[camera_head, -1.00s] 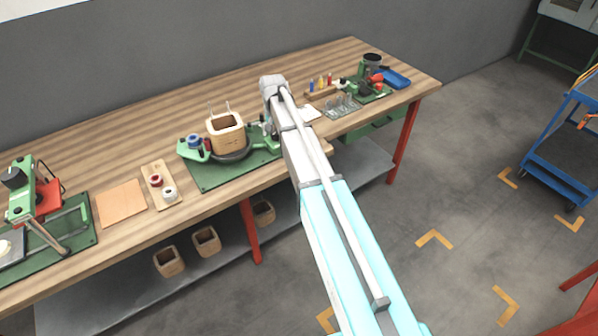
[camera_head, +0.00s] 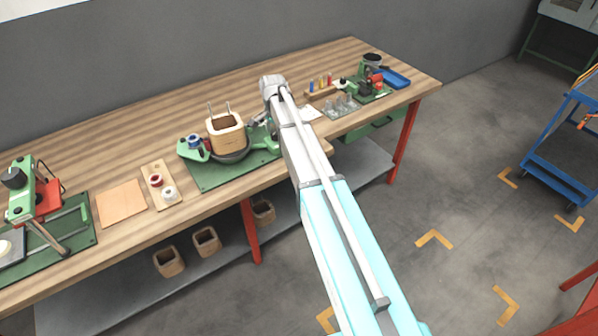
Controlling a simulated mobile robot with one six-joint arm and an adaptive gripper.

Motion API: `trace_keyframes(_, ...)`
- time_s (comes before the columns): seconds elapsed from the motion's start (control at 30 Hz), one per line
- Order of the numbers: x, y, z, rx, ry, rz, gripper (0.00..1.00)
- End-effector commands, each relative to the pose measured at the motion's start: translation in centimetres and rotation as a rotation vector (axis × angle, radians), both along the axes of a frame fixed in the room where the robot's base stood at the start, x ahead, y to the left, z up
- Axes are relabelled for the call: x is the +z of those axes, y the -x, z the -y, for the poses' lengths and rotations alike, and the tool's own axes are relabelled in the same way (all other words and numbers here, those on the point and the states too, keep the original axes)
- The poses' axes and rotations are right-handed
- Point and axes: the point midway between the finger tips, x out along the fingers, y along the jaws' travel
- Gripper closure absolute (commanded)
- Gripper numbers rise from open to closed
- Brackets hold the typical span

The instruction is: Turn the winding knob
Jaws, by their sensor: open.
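The coil winder stands on a green base plate (camera_head: 208,180) near the middle of the bench. It carries a square wooden coil former (camera_head: 226,134) with two upright pins, above a dark round plate (camera_head: 232,157). A blue spool (camera_head: 194,141) is at its left. A green housing (camera_head: 262,138) is at its right, partly behind my arm. My gripper (camera_head: 257,119) is small in view, just right of the former and above the green housing, with its jaws open. I cannot make out the winding knob; contact with the gripper cannot be told.
A wooden strip with red and white spools (camera_head: 162,184), a tan sheet (camera_head: 121,203) and a green press (camera_head: 35,188) are to the left. Another green fixture (camera_head: 372,62) and a blue tray (camera_head: 396,79) are at the right. The bench's back left is clear.

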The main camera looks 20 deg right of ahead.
Motion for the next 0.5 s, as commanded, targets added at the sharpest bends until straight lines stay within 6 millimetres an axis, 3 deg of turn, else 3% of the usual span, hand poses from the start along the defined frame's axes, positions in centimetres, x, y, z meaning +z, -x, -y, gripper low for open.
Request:
trace_keyframes(0.37, 0.0, 0.0, 0.0, -0.246, 0.000, 0.000, 0.09)
trace_keyframes(0.5, 1.7, 0.0, 0.0, -0.246, 0.000, 0.000, 0.09)
